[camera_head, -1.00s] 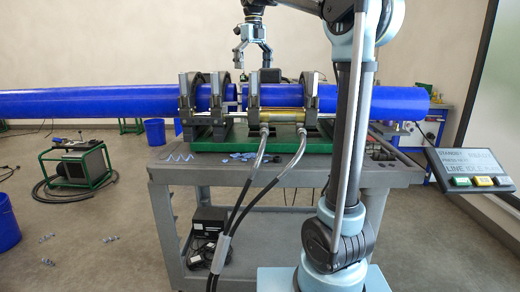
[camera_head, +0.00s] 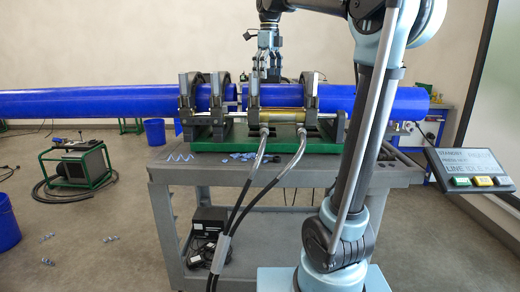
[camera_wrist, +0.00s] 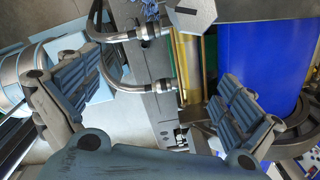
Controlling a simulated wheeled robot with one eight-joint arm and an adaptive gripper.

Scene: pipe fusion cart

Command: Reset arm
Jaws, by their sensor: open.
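My gripper (camera_head: 267,74) hangs above and behind the right-hand clamps of the pipe cart in the head view, with its fingers pointing down. In the wrist view the two ribbed fingers of my gripper (camera_wrist: 158,98) are spread wide apart, with nothing between them. The blue pipe (camera_head: 90,103) lies level through the clamps (camera_head: 254,98) on the cart. In the wrist view the blue pipe (camera_wrist: 262,65) passes beyond the right finger. A gap or contact between gripper and pipe cannot be told from the head view.
The grey cart (camera_head: 215,176) carries the clamp frame on a green base (camera_head: 205,139). Two hoses (camera_head: 262,190) hang down its front. A control panel (camera_head: 472,168) stands at right. A green-framed unit (camera_head: 75,167) and a blue bucket (camera_head: 8,222) are on the floor at left.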

